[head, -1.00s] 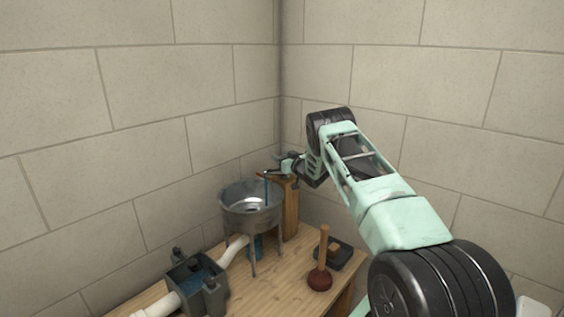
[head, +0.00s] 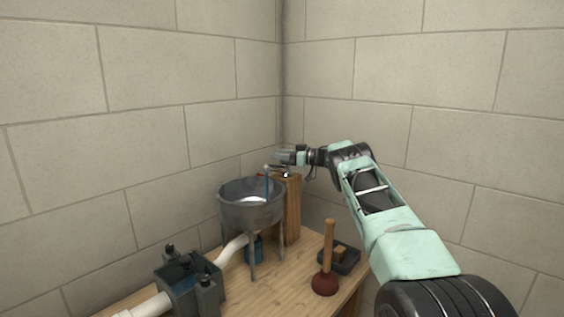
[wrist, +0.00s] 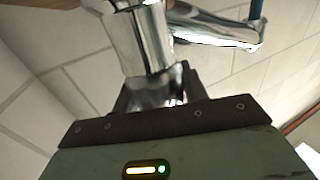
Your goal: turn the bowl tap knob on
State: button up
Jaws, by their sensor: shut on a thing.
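The chrome bowl tap (head: 283,171) stands on top of a wooden post behind the grey metal bowl (head: 252,208). Its spout reaches left over the bowl, and a thin blue stream (head: 267,188) hangs from the spout end down into the bowl. My gripper (head: 283,157) is at the top of the tap, coming in from the right. In the wrist view the dark jaws (wrist: 160,90) are shut on a shiny chrome knob (wrist: 168,80), just beside the tap body (wrist: 146,40). The jaws hide much of the knob. The blue stream (wrist: 257,10) shows at the spout's end.
A plunger (head: 326,265) stands upright on the wooden bench (head: 270,285), by a dark tray (head: 345,262). A dark vise-like fixture (head: 185,285) with a white pipe (head: 232,249) is at left. Block walls meet close behind the tap.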

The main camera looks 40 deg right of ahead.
jog(key=shift+r+n+y+b, duration=0.1)
jog(key=shift+n+y+b, duration=0.2)
jog(key=shift+y+b, duration=0.15)
jog(key=o, duration=1)
jog(key=shift+s+d, duration=0.15)
jog(key=shift+s, duration=0.1)
jog(key=b+v, duration=0.4)
jog(key=v, duration=1.2)
jog(key=shift+s+d+r, duration=0.2)
jog(key=shift+s+d, duration=0.05)
jog(key=shift+s, duration=0.05)
